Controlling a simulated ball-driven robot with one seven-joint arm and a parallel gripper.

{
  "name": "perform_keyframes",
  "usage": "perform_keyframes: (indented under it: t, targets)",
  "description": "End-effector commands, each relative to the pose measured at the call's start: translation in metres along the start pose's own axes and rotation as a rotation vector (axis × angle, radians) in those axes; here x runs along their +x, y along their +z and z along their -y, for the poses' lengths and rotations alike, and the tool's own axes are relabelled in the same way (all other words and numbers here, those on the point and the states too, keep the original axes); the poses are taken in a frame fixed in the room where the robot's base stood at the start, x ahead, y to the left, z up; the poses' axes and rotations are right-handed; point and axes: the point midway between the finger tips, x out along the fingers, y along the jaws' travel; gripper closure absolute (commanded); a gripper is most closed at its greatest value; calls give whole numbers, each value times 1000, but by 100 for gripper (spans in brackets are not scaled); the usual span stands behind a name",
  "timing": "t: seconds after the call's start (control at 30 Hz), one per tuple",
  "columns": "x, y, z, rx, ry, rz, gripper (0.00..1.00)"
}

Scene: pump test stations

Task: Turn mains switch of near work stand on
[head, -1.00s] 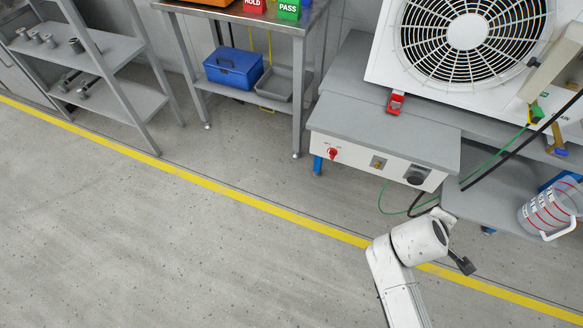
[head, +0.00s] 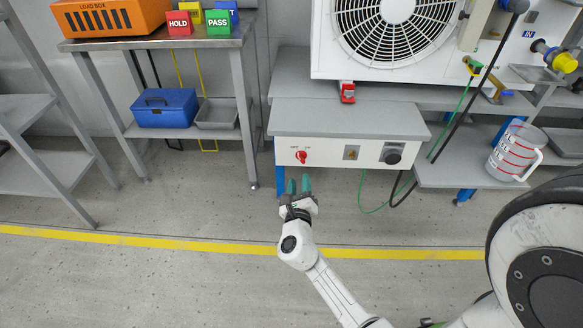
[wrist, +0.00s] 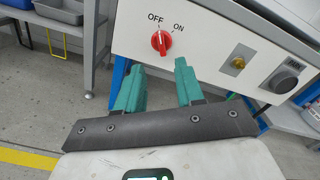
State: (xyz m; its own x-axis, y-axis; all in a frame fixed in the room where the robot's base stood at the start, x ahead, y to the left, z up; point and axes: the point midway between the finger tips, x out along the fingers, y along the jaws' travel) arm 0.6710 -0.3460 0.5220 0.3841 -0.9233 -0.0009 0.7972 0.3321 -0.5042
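The near work stand's mains switch is a red rotary knob (head: 301,157) on the left of the white front panel (head: 328,152). The wrist view shows the knob (wrist: 161,42) with OFF above it and ON to its upper right. Its pale mark appears to point up towards OFF. My gripper (head: 299,185) is just below and in front of the panel in the head view. In the wrist view my gripper (wrist: 159,85) has its two green fingers apart, with nothing between them. The knob lies beyond the fingertips, apart from them.
A jug (head: 514,152) stands on the lower shelf at right. The floor in front is clear.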

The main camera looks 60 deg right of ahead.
Motion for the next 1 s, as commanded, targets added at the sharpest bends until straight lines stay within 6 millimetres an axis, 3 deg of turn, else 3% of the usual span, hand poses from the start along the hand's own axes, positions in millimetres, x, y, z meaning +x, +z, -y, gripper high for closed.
perform_keyframes:
  t: [0.3, 0.5, 0.93, 1.0]
  targets:
    - [59, -1, 0, 4, -4, 1, 63]
    - [84, 0, 0, 4, -3, 1, 63]
    - [93, 0, 1, 5, -1, 0, 63]
    - [92, 0, 1, 5, -1, 0, 68]
